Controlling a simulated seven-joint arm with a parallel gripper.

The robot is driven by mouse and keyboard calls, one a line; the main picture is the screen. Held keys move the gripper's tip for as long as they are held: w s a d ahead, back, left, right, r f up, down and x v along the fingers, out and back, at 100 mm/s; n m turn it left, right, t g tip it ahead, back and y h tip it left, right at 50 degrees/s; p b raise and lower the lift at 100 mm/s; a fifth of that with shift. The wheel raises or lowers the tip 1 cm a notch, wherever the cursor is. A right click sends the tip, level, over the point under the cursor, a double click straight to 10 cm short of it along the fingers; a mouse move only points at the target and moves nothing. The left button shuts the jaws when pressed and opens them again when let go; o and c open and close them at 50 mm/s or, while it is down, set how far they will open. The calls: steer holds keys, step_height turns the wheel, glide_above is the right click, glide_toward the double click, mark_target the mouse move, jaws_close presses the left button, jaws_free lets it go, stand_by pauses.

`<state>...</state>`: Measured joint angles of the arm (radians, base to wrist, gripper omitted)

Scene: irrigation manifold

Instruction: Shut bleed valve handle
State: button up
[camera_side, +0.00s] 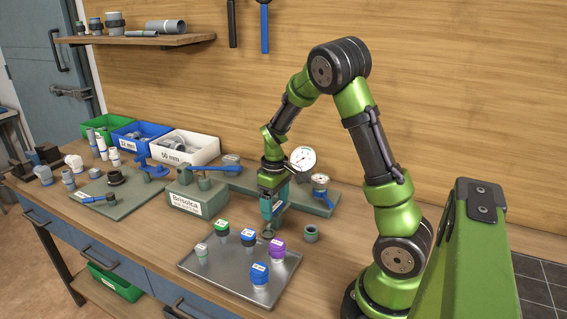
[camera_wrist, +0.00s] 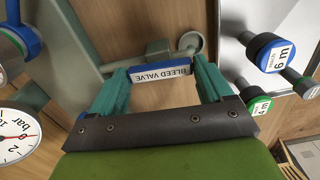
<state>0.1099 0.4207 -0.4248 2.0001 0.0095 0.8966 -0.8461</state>
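In the wrist view, the bleed valve handle (camera_wrist: 158,49) is a blue piece with a white "BLEED VALVE" label, seen upside down. It lies between or just beyond the tips of my gripper (camera_wrist: 163,78). The two teal fingers are spread wide, one near each end of the label; I cannot tell whether they touch it. A grey round fitting (camera_wrist: 190,42) sits beside the handle. In the side view, my gripper (camera_side: 272,213) points down between the grey-green manifold (camera_side: 235,180) and the tray, and its fingers hide most of the handle.
A metal tray (camera_side: 225,278) holds several colored-cap fittings in front of my gripper. A grey ring fitting (camera_side: 311,233) is on the bench to the right. Labelled bins (camera_side: 190,147) stand back left.

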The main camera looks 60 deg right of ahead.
steer(key=c, duration=0.5)
steer(key=shift+c, duration=0.2)
steer(key=shift+m, duration=0.4)
steer(key=m, duration=0.7)
steer(key=shift+m, duration=0.3)
steer(key=m, duration=0.4)
steer(key=shift+m, duration=2.4)
steer(key=o, duration=1)
